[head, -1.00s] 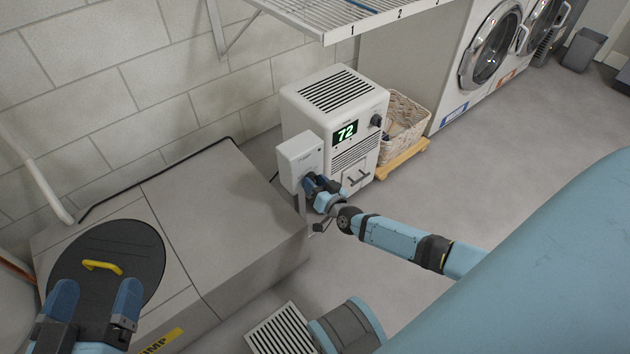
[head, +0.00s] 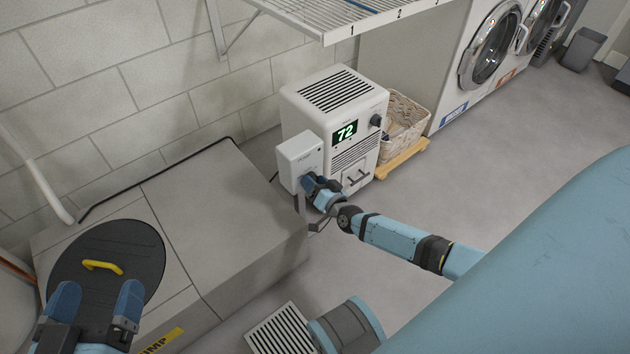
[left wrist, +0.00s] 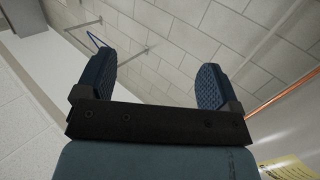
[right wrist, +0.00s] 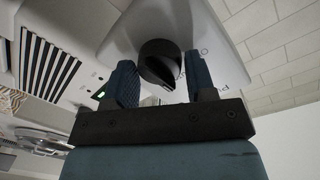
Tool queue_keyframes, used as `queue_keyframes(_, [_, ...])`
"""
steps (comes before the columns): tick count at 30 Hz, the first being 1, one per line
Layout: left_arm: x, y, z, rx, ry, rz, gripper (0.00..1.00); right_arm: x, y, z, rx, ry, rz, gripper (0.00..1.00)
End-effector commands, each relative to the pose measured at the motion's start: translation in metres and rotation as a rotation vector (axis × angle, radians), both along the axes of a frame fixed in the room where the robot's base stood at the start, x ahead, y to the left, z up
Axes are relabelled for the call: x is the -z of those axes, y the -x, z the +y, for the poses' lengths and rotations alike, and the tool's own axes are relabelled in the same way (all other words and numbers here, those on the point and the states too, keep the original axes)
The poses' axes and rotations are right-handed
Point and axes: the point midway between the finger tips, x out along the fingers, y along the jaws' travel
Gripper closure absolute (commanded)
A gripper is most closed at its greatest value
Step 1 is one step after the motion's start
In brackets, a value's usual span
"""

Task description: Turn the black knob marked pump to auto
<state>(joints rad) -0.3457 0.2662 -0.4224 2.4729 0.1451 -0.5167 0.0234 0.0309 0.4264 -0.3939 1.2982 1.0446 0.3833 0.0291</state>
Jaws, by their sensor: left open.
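The black knob (right wrist: 160,62) shows in the right wrist view on the face of a pale control box (right wrist: 130,30). Its ridge points down and to the right; the lettering around it is only partly legible. In the head view the white box (head: 297,158) stands on a post, and my gripper hides the knob. My right gripper (head: 312,184) is at the box's face, its fingers one on each side of the knob, closed to about its width. My left gripper (head: 98,300) is open and empty over the round black lid (head: 130,240).
A white dehumidifier (head: 335,105) reading 72, with its own dark knob (head: 376,121), stands right behind the box. A wicker basket (head: 405,125) is beside it. A wire shelf (head: 340,14) hangs above.

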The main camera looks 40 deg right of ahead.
Motion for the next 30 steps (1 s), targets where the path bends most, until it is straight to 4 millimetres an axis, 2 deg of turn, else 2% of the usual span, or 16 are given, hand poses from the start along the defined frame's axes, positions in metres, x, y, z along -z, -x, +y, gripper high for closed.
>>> queue_keyframes(1, [0.0,0.0,0.0,0.0,0.0,0.0,0.12,0.0,0.0,0.0,0.001,0.0,-0.001,0.37])
queue_keyframes(2, [0.0,0.0,0.0,0.0,0.0,0.0,0.12,0.0,0.0,0.0,0.001,0.0,-0.001,0.3])
queue_keyframes(10, [-0.002,-0.001,0.0,0.001,0.0,-0.005,0.12,0.0,0.0,0.0,0.0,0.001,0.0,0.3])
queue_keyframes(14, [-0.007,-0.001,0.0,0.003,0.005,-0.001,0.12,-0.002,0.009,0.0,0.0,0.001,0.002,0.3])
queue_keyframes(18, [-0.012,0.002,-0.002,0.009,0.027,0.041,0.12,-0.005,0.034,-0.001,0.0,0.002,0.004,0.3])
queue_keyframes(23, [-0.006,0.013,-0.008,0.0,0.085,0.136,0.12,-0.008,0.072,-0.002,-0.001,0.002,0.004,0.3])
queue_keyframes(30, [-0.028,0.012,-0.006,-0.021,0.13,0.07,0.12,-0.009,0.118,-0.003,0.0,0.0,0.002,0.3])
